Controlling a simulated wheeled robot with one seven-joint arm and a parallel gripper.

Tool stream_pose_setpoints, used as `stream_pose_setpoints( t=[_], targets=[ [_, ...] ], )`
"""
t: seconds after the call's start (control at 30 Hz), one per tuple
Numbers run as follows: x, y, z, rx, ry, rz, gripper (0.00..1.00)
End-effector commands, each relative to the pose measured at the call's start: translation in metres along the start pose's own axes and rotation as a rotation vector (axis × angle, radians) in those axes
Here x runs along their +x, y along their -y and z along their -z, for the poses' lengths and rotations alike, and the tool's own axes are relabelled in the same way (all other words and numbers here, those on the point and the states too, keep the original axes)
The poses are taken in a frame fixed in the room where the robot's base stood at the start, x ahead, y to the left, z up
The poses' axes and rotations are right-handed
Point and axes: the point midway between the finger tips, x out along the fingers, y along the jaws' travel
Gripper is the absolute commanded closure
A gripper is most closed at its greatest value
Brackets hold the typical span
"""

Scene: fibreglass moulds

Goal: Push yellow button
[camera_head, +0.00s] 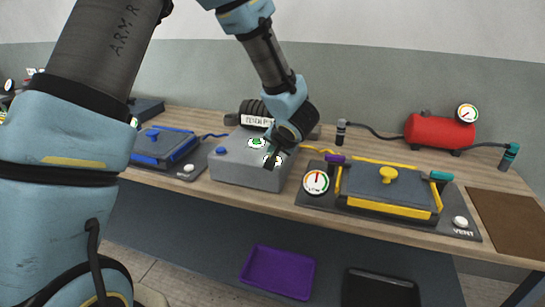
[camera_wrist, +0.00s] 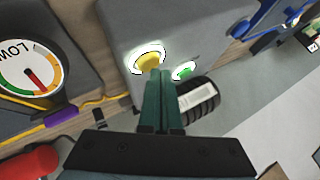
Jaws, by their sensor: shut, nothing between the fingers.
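The yellow button (camera_wrist: 149,61) sits in a white ring on top of a grey box (camera_head: 240,173). It shows in the wrist view just past my fingertips, which overlap its near edge. In the head view my gripper (camera_head: 272,157) covers most of that spot, so the button itself is hidden there. My gripper is shut and empty, with its two green fingers (camera_wrist: 161,76) side by side over the box top. I cannot tell whether the fingertips touch the button. A green button (camera_head: 257,142) is beside it; in the wrist view it (camera_wrist: 185,71) is right of my fingers.
A blue button (camera_head: 221,150) is at the box's left. A blue-edged mould (camera_head: 163,146) stands left on the table. A round gauge (camera_head: 316,182) and a yellow-edged mould (camera_head: 385,187) stand right. A red tank (camera_head: 440,131) is behind. A purple tray (camera_head: 278,271) lies below.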

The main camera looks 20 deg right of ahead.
Motion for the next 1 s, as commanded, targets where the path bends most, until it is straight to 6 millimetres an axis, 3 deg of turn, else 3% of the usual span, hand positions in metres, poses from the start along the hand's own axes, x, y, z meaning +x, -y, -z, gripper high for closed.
stream_pose_setpoints(
  t=[0.8, 1.0],
  targets=[
    [-0.042, 0.030, 0.031, 0.000, -0.001, -0.001, 1.00],
    [-0.042, 0.030, 0.030, 0.000, 0.000, -0.001, 1.00]
  ],
)
